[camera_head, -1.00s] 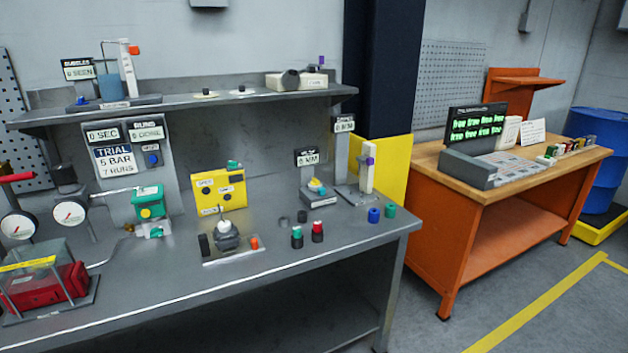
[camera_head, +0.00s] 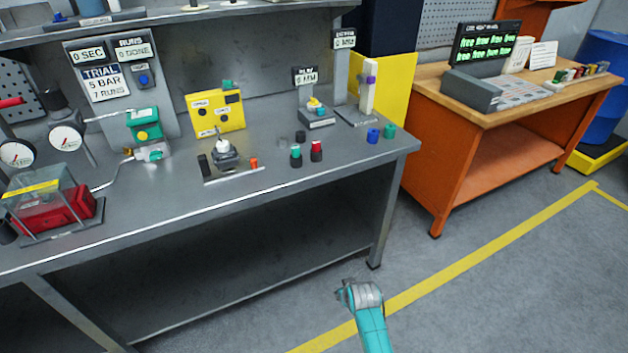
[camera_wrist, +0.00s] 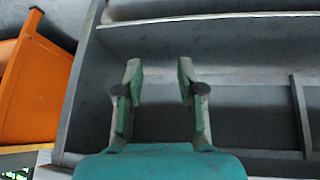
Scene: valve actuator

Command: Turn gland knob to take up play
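I cannot tell for certain which knob is the gland knob. A grey fitting with a white top (camera_head: 224,150) sits on a plate nearer the bench front. My gripper (camera_wrist: 159,70) is open and empty in the wrist view, its two fingers apart, facing the bench's front and lower shelf. My arm shows low in the head view, away from the knobs.
The bench (camera_head: 330,180) also holds a yellow box (camera_head: 215,113), a green unit (camera_head: 143,124), gauges, a clear-covered red block (camera_head: 55,205) and several coloured caps. An orange table (camera_head: 465,150) stands to the right. The floor between and in front is clear.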

